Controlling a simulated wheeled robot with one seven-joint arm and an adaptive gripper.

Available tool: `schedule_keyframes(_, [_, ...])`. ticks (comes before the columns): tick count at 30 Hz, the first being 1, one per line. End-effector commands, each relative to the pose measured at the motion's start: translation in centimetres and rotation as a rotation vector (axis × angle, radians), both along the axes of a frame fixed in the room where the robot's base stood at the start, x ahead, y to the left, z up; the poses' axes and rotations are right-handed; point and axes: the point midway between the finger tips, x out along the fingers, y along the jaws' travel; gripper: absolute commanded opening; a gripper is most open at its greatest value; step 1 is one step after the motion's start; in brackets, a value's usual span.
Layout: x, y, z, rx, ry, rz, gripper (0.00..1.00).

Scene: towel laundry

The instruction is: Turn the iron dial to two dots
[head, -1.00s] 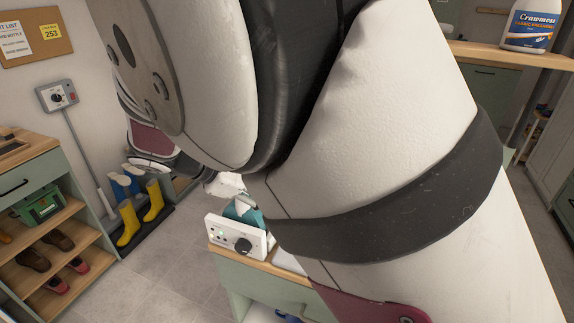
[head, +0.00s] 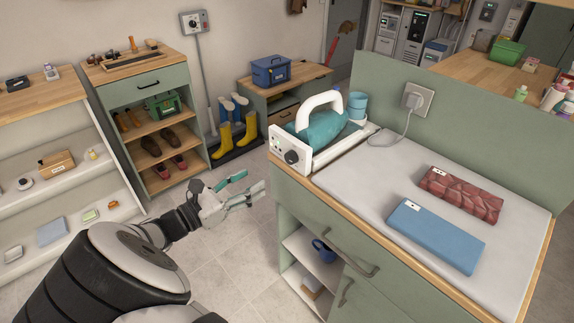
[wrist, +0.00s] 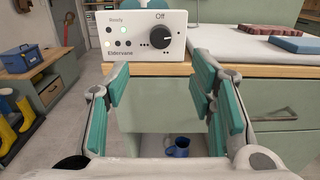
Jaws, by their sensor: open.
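The iron (head: 318,125), teal with a white handle, rests on its white station at the counter's left end. The station's front panel (wrist: 120,50) faces my gripper in the wrist view, with "Ready" and "Off" printed on it and a small light lit at left. The black round dial (wrist: 161,37) is at the panel's right, with dot marks on its left side; it also shows in the head view (head: 292,157). Its exact pointer setting is too small to read surely. My gripper (head: 254,182) is open and empty, in front of and below the panel, apart from the dial. Its teal-padded fingers (wrist: 157,68) frame the wrist view.
A blue folded towel (head: 435,236) and a red patterned one (head: 460,194) lie on the white counter top (head: 365,185). A wall socket (head: 415,97) with a plugged cord is behind. A blue mug (head: 323,251) stands on the shelf below. The floor left of the counter is free.

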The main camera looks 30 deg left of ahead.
Motion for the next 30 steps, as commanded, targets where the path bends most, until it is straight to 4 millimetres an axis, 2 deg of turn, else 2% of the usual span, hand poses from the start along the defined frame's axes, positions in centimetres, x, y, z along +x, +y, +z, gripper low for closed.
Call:
schedule_keyframes(9, [5.9,-2.5,-0.1,0.001,0.001,-0.004,0.50])
schedule_keyframes(15, [8.9,-3.8,-0.1,0.002,0.001,-0.004,0.50])
schedule_keyframes(21, [10.6,-4.5,0.0,0.003,0.001,-0.004,0.50])
schedule_keyframes(30, [11.0,-4.6,0.0,0.003,0.002,-0.002,0.50])
